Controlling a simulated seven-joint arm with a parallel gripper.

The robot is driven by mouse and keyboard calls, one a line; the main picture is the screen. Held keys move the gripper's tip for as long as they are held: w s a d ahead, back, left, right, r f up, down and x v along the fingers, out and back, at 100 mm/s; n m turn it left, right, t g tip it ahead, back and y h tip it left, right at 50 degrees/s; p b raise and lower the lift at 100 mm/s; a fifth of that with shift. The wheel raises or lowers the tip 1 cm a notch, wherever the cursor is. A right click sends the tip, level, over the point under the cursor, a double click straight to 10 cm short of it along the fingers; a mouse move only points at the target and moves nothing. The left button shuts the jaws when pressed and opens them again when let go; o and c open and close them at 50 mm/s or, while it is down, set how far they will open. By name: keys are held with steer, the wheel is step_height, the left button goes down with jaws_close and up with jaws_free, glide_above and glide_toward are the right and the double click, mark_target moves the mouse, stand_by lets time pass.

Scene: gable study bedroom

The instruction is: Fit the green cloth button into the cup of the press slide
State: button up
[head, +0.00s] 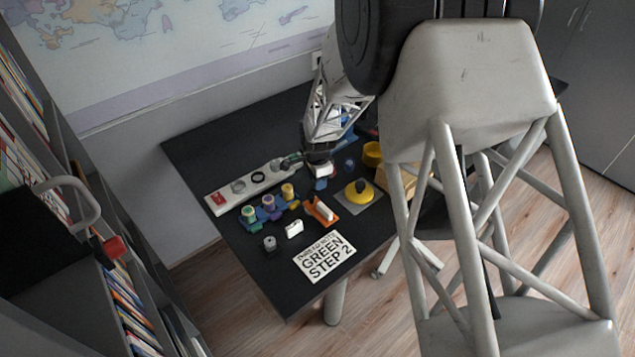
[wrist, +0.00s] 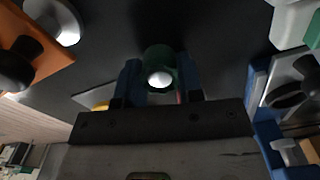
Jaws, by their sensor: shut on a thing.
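The green cloth button (wrist: 161,57) is between the two blue fingers of my gripper (wrist: 160,82) in the wrist view. A pale shiny round face shows on its near side. My gripper is shut on it, over the dark tabletop. In the head view, my arm reaches down to the far part of the table, and the button cannot be made out there. A long white board (head: 222,198) with a red square and round fittings lies left of my arm and may be the press slide. Its cup cannot be told for sure.
A blue rack (head: 262,215) holds green, purple and yellow spools.

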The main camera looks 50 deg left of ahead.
steer(key=shift+r, duration=0.1)
step_height(320, 180, up, 10)
stand_by(0.6)
stand_by(0.6)
steer(key=shift+w+d+f+m, duration=0.3)
steer(key=shift+w+f+m, duration=0.3)
steer(key=shift+m, duration=0.4)
steer(key=shift+w+d+f+m, duration=0.3)
steer(key=shift+f+m, duration=0.4)
steer(key=shift+m, duration=0.3)
steer(key=shift+w+a, duration=0.1)
steer(key=shift+a, duration=0.05)
steer(key=shift+w+a+f, duration=0.25)
steer(key=shift+w+a, duration=1.1)
steer(key=shift+a, duration=0.95)
steer(key=shift+w+a+f, duration=0.25)
steer(key=shift+w+a, duration=1.05)
steer(key=shift+a, duration=0.95)
steer(key=shift+w+a+f, duration=0.25)
steer(key=shift+w+a, duration=1.1)
steer(key=shift+a, duration=0.95)
steer(key=shift+f, duration=1.75)
